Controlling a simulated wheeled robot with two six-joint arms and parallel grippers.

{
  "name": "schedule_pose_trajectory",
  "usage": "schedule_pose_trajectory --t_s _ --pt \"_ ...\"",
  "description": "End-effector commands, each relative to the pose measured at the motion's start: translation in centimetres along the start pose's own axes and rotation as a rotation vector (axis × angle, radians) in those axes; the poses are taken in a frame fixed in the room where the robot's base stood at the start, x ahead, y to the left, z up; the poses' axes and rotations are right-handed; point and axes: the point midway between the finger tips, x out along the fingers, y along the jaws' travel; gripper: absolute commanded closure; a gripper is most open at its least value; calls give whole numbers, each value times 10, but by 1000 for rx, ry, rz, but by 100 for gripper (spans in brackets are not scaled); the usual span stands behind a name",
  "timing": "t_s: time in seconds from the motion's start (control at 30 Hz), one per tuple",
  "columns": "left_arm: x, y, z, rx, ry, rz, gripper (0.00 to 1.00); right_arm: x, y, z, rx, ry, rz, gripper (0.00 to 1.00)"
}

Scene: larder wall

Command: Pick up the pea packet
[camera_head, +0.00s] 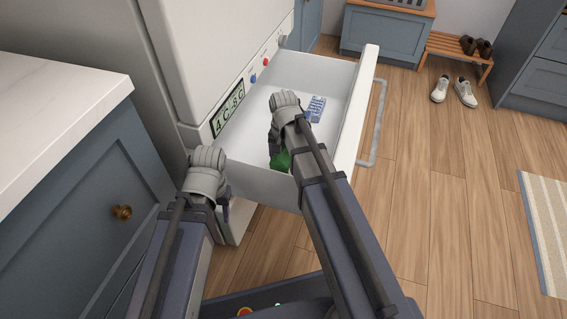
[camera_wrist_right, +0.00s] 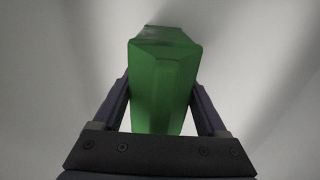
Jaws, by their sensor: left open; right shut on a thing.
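The green pea packet (camera_head: 283,161) is low inside the pulled-out white drawer (camera_head: 257,187), partly hidden by my right arm in the head view. My right gripper (camera_head: 276,146) reaches down into the drawer and is shut on the packet. In the right wrist view the packet (camera_wrist_right: 163,85) stands between the two dark fingers, with pale drawer surface behind it. I cannot tell whether the packet touches the drawer floor. My left gripper (camera_head: 225,208) is open outside the drawer, beside its near wall, and mostly hidden by its wrist.
A blue and white item (camera_head: 316,108) lies in the drawer beyond my right wrist. The drawer's front has a grey handle (camera_head: 375,125). A blue cabinet (camera_head: 85,215) with a pale worktop stands at left. Shoes (camera_head: 455,91) are on the open wooden floor at right.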

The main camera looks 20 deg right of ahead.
Motion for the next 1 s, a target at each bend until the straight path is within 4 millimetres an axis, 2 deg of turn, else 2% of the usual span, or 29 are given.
schedule_pose_trajectory --t_s 0.07,0.3,0.77,1.0 --pt "0 0 0 0 0 0 50 0 0 0 0 0 0 73" --pt "0 0 0 0 0 0 50 0 0 0 0 0 0 100" --pt "-1 0 0 0 0 0 50 -1 0 0 0 0 0 100" --pt "-15 -2 1 -2 -1 -1 50 -15 0 0 0 0 0 100"
